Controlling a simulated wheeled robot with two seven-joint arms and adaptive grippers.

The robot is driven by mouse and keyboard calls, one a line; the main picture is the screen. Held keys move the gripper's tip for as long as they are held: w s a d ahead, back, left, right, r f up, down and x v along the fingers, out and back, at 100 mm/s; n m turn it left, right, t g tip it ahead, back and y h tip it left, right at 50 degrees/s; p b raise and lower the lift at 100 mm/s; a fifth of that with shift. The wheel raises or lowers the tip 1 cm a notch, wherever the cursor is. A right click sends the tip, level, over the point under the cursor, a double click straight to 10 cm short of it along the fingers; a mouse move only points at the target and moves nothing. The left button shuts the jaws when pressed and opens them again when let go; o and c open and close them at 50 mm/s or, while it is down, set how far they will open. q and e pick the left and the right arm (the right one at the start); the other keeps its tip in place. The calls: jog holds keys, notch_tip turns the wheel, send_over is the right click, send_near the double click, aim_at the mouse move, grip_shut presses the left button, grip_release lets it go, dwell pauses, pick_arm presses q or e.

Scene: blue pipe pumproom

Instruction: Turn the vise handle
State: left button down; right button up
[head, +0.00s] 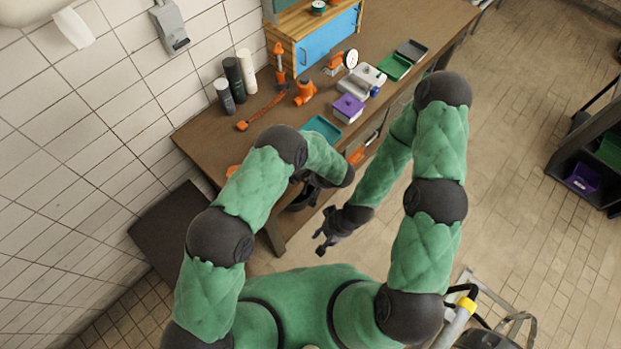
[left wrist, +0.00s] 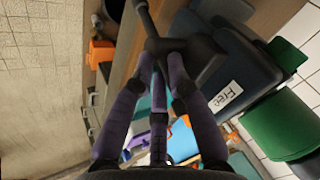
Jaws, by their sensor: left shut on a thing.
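The vise (left wrist: 235,75) is a dark blue-grey body with a white "Free" label, right of centre in the left wrist view. Its dark handle bar (left wrist: 145,18) runs up from a round hub between my fingertips. My left gripper (left wrist: 165,52) has its fingers closed around the handle near this hub. In the head view my left gripper (head: 310,188) is at the bench's front edge, and my forearm hides most of the vise there. My right gripper (head: 321,236) hangs in front of the bench with its fingers apart, empty, away from the vise.
The brown workbench (head: 205,135) carries dark and white cylinders (head: 234,78), orange fittings (head: 305,92), a purple box (head: 348,108), a teal tray (head: 322,128) and a blue cabinet (head: 328,38). A green bin (left wrist: 280,125) shows beside the vise.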

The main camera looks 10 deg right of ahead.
pick_arm(q)
jog(key=shift+s+d+f, duration=0.15)
jog(key=shift+s+d, duration=0.05)
jog(key=shift+d, duration=0.25)
jog(key=shift+w+d+m+g+y, duration=0.2)
jog(key=shift+d+m+g+y, duration=0.1)
jog(key=shift+g+y, duration=0.2)
jog(key=shift+w+f+y, duration=0.1)
jog(key=shift+y, duration=0.2)
dwell(1.2)
jog(key=c, duration=1.1)
grip_release()
jog(key=shift+c, duration=0.2)
jog(key=shift+a, duration=0.1)
